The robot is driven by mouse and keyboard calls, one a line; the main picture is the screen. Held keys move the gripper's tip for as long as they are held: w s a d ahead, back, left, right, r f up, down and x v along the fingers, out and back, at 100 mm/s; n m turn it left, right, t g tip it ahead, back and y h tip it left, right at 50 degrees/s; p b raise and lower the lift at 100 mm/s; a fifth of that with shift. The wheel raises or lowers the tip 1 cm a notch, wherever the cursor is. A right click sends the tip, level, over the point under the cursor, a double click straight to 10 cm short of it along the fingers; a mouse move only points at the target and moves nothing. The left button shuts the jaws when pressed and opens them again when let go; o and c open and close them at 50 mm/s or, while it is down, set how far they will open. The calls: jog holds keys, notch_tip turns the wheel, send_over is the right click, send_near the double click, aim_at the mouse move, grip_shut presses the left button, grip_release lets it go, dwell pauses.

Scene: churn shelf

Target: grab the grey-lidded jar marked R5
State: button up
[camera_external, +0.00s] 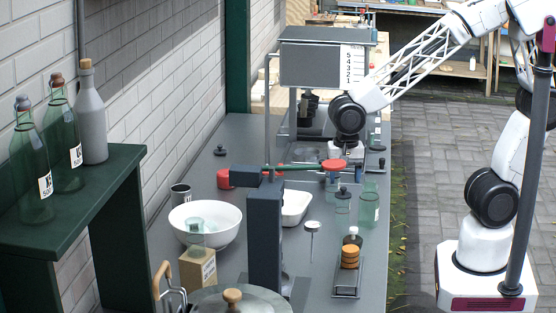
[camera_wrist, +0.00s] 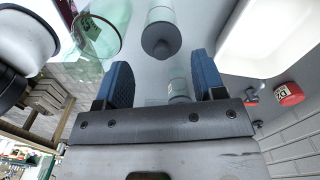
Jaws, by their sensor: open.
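My gripper (camera_wrist: 162,76) is open in the wrist view, its two blue fingers apart. A clear jar with a dark grey lid (camera_wrist: 160,40) stands just beyond the fingertips. Another clear jar (camera_wrist: 180,88) shows partly between the fingers, its lower part hidden by my gripper body. No R5 mark is readable on either, so I cannot tell which is R5. In the external view my gripper (camera_external: 345,152) is over the far right part of the bench, its fingers partly hidden. A dark-lidded glass jar (camera_external: 342,212) stands nearer the camera.
A green glass tumbler (camera_wrist: 102,30) is close to the left finger. A white tray (camera_wrist: 265,42) and a red-lidded object (camera_wrist: 290,94) are at the right. A grey post (camera_external: 264,235) with a green lever, a white bowl (camera_external: 205,222) and an overhead box (camera_external: 322,65) crowd the bench.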

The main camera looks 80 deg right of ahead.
aim_at(343, 191)
jog(key=shift+f, duration=0.15)
jog(key=shift+w+f, duration=0.1)
jog(key=shift+f, duration=2.35)
grip_shut()
